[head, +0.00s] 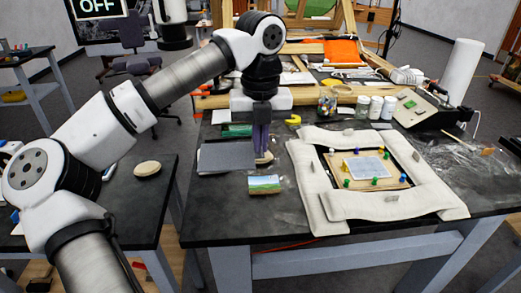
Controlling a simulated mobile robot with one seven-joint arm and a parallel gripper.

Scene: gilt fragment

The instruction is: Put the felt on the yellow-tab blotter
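My gripper (263,152) points down over the left part of the dark table, seen edge-on. A small beige piece (265,158) shows at its fingertips; I cannot tell whether it is gripped or lies beneath. A flat grey sheet (226,157) is just left of the fingers, and whether it touches them is unclear. I cannot surely tell which thing is the felt. No blotter with a yellow tab is clearly identifiable. A pale blue-grey panel (366,166) lies on a wooden board with coloured pegs, some of them yellow, inside a padded white frame (309,183).
A small landscape picture (265,184) lies near the front edge. A yellow curved object (293,120), jars (376,108) and a paper roll (461,72) stand behind. A beige round pad (147,168) is on the left table. Plastic film (457,158) covers the right side.

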